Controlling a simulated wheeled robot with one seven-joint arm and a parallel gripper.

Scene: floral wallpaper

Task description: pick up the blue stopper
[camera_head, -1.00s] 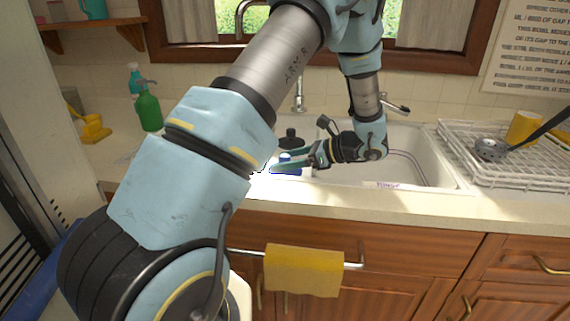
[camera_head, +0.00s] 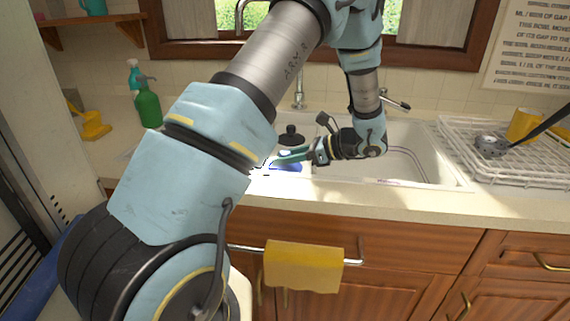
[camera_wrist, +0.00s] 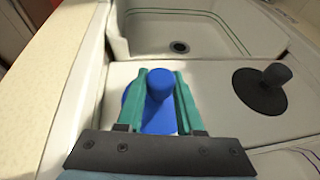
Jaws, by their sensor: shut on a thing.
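The blue stopper (camera_wrist: 161,82) has a round knob on a flat, wide base and sits between my fingers in the wrist view. In the head view its blue base (camera_head: 287,167) shows just below my fingers, over the sink's ledge. My gripper (camera_wrist: 160,76), with teal fingers, is shut on the knob, one finger on each side. The gripper also shows from the side in the head view (camera_head: 277,159). I cannot tell whether the base touches the ledge.
A black stopper (camera_wrist: 260,90) stands on the ledge beside the blue one. The sink basin (camera_wrist: 180,30) with its drain lies beyond. A white dish rack (camera_head: 470,160) is at the right, a green bottle (camera_head: 148,108) at the back left. A yellow towel (camera_head: 303,267) hangs in front.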

